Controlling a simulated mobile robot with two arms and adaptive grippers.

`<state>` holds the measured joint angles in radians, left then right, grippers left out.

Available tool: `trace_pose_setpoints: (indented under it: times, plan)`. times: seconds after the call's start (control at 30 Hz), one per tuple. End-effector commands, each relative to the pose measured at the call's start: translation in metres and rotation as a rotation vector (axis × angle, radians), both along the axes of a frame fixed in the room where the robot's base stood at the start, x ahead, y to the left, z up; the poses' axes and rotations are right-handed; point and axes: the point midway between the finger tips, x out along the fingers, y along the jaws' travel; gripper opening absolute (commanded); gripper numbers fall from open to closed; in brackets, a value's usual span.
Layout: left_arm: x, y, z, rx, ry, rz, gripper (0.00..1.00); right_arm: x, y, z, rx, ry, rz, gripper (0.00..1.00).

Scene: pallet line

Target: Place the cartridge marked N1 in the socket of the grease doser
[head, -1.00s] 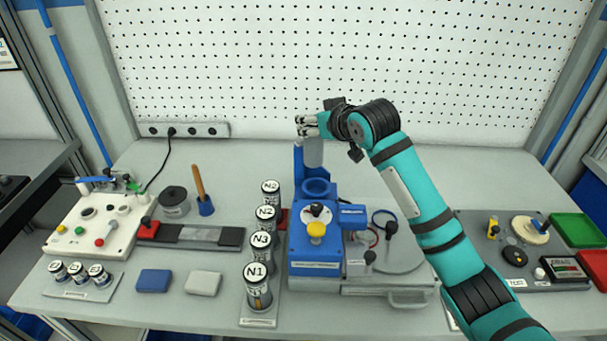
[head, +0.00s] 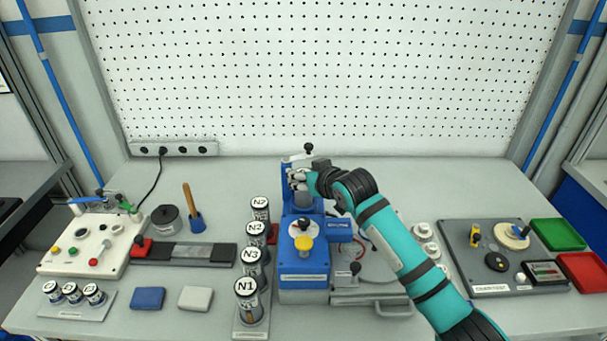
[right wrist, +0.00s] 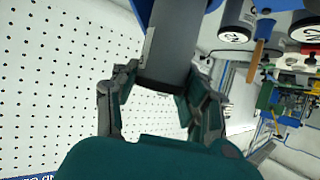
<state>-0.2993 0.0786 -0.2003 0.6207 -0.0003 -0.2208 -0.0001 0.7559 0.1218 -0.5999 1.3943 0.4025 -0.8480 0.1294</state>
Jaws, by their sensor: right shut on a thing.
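The cartridge marked N1 (head: 250,303) stands upright at the front of the rack (head: 252,333), left of the grease doser. The blue grease doser (head: 303,271) stands mid-bench. My right gripper (head: 297,181) is at the back of the doser, over its socket area, shut on a grey cylinder (right wrist: 175,45). No marking shows on that cylinder. The fingers and arm hide most of it and the socket in the head view, so I cannot tell whether it is seated. My left gripper is not in view.
Behind N1 in the rack stand the N3 cartridge (head: 252,262) and two N2 cartridges (head: 257,233). A white control box (head: 88,244) is at left. A test plate (head: 482,281) and green (head: 558,234) and red trays are at right. Bare bench lies behind the doser.

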Motion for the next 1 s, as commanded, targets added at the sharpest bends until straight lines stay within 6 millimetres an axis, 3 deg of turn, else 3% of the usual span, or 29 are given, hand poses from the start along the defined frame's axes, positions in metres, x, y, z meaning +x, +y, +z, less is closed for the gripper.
trace_pose_setpoints:
  times: [0.03,0.2,0.63,1.0]
  plan:
    - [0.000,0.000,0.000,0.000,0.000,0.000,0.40,0.000,0.000,-0.002,0.000,0.001,0.000,0.44]
    - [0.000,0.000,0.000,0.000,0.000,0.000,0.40,0.000,0.000,-0.002,0.000,0.001,0.000,0.66]
    - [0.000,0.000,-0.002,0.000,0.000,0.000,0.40,-0.006,-0.003,0.003,0.000,-0.001,0.000,0.67]
    - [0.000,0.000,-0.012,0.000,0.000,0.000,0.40,-0.057,-0.033,0.031,0.000,-0.002,0.000,0.67]
